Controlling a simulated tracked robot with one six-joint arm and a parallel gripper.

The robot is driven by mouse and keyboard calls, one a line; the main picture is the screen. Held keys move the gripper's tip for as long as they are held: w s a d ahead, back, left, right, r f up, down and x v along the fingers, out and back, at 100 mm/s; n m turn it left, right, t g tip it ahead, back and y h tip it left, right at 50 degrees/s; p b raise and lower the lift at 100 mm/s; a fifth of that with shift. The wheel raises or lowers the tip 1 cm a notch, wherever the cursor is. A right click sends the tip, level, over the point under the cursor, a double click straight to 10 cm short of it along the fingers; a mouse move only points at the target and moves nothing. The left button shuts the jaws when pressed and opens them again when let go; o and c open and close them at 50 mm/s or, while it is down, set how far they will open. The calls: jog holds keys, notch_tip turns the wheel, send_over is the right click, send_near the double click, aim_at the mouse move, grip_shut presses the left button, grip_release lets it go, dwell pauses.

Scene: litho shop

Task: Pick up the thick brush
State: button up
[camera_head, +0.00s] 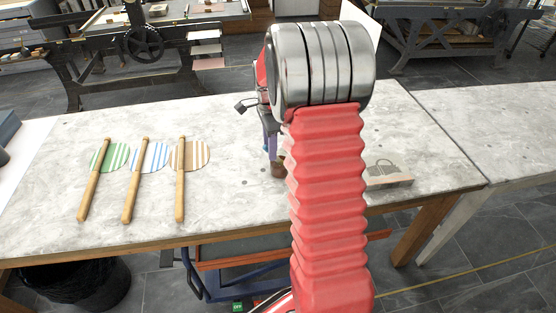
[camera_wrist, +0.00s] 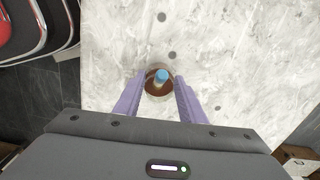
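An upright brown round thing with a blue tip (camera_wrist: 161,77), which looks like the thick brush seen from above, stands on the pale marbled tabletop (camera_wrist: 235,60). I cannot tell whether it stands alone or in a small pot. My gripper (camera_wrist: 159,84) is open, with one purple finger on each side of it and a gap showing. In the head view, my gripper (camera_head: 270,138) points down close above a small brown object (camera_head: 279,169), mostly hidden by my red arm.
Three wooden-handled round paddles, green-striped (camera_head: 88,192), blue-striped (camera_head: 136,190) and brown-striped (camera_head: 180,190), lie on the left of the table. A dark bin (camera_head: 85,286) stands below the table's left front edge.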

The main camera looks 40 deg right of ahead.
jog(key=shift+f, duration=1.6)
jog(key=shift+c, duration=0.2)
grip_shut()
